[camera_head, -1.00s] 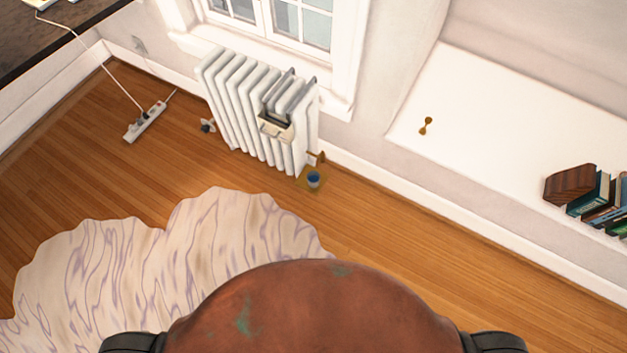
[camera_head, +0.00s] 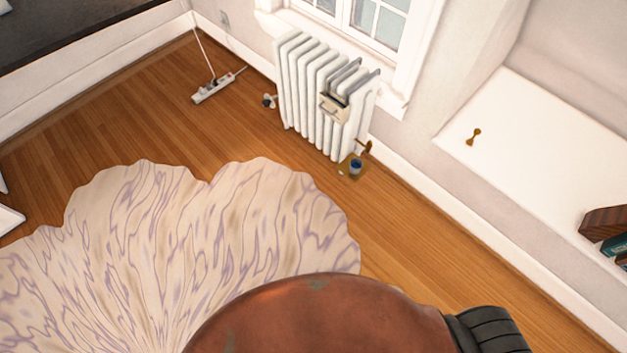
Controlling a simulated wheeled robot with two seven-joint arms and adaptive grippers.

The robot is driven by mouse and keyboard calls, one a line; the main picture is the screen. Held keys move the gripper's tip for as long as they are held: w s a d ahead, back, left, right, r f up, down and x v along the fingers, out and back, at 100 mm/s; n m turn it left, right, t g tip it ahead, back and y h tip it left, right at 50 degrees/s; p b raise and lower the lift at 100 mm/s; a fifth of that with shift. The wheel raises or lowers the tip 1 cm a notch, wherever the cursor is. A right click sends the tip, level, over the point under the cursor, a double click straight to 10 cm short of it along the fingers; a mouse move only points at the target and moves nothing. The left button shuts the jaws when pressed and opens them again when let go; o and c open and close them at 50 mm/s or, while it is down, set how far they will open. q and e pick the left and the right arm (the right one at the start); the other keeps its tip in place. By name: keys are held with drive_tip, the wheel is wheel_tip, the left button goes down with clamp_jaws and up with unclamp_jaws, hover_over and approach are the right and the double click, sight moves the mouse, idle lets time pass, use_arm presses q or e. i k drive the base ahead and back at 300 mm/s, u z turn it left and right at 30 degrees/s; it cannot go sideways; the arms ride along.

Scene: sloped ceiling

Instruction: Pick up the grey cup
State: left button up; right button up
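I see no clear grey cup in the head view. A small dark container with a blue top (camera_head: 355,166) stands on the floor by the right foot of the radiator; it is too small to tell whether it is a cup. Neither of my grippers is in view.
A white radiator (camera_head: 318,100) stands below the window. A pale, purple-streaked rug (camera_head: 200,225) covers much of the floor. A power strip (camera_head: 213,89) lies near the left wall. A white ledge (camera_head: 535,135) at right holds books (camera_head: 615,245). Wood floor right of the rug is clear.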

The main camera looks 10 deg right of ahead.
sight(355, 163)
drive_tip(key=u, duration=0.45)
drive_tip(key=k, duration=0.65)
drive_tip(key=u, duration=0.45)
drive_tip(key=i, duration=1.6)
drive_tip(key=z, duration=1.15)
drive_tip(key=i, duration=0.95)
drive_tip(key=z, duration=1.4)
drive_tip(key=i, duration=0.35)
drive_tip(key=z, duration=0.25)
